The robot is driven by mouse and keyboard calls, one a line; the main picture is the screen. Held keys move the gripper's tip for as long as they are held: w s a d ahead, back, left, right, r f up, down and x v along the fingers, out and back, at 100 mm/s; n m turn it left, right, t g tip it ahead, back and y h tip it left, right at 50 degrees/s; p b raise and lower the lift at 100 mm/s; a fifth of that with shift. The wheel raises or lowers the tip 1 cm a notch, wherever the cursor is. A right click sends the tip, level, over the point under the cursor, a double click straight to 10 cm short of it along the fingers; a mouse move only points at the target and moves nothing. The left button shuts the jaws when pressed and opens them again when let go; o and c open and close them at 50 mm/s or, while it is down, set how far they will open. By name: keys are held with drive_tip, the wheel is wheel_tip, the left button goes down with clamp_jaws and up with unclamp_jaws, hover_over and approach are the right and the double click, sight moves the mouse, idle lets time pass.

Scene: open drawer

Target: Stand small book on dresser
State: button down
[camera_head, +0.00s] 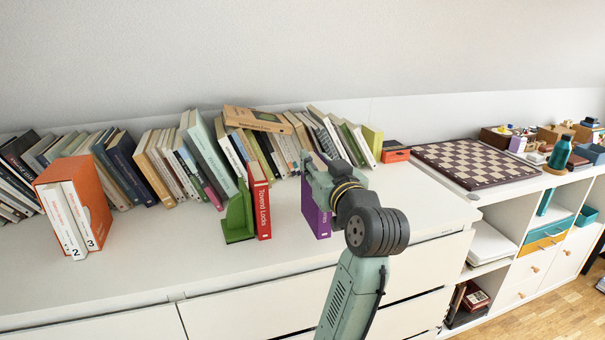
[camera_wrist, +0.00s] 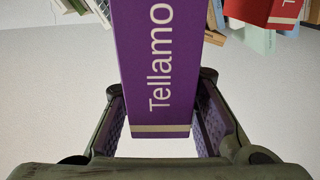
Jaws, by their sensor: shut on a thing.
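A small purple book (camera_head: 314,216) is upright over the dresser top, near its front. Its spine reads "Tellamo" in the wrist view (camera_wrist: 158,60). My gripper (camera_head: 318,178) is shut on this book, with one finger on each side of it, as the wrist view (camera_wrist: 160,112) shows. I cannot tell whether the book's lower edge touches the white dresser (camera_head: 150,260). My gripper and arm hide the book's upper right part in the head view.
A red book (camera_head: 262,208) stands against a green bookend (camera_head: 237,218) left of the purple book. An orange slipcase (camera_head: 93,200) with white volumes stands further left. A row of leaning books (camera_head: 200,155) lines the wall. A chessboard (camera_head: 475,162) lies right. The front left top is clear.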

drive_tip(key=shift+w+a+f+p, duration=0.1)
drive_tip(key=shift+w+a+f, duration=0.25)
drive_tip(key=shift+a+f, duration=0.2)
drive_tip(key=shift+w+a+f+p, duration=0.1)
drive_tip(key=shift+w+a+f, duration=0.3)
drive_tip(key=shift+f, duration=0.3)
drive_tip(key=shift+w+a+f+p, duration=0.1)
drive_tip(key=shift+w+a+f, duration=0.15)
drive_tip(key=shift+a+f, duration=0.35)
drive_tip(key=shift+f, duration=0.15)
drive_tip(key=c, duration=1.3)
unclamp_jaws()
drive_tip(key=b+v, duration=0.1)
drive_tip(key=v, duration=1.1)
drive_tip(key=shift+b, duration=0.3)
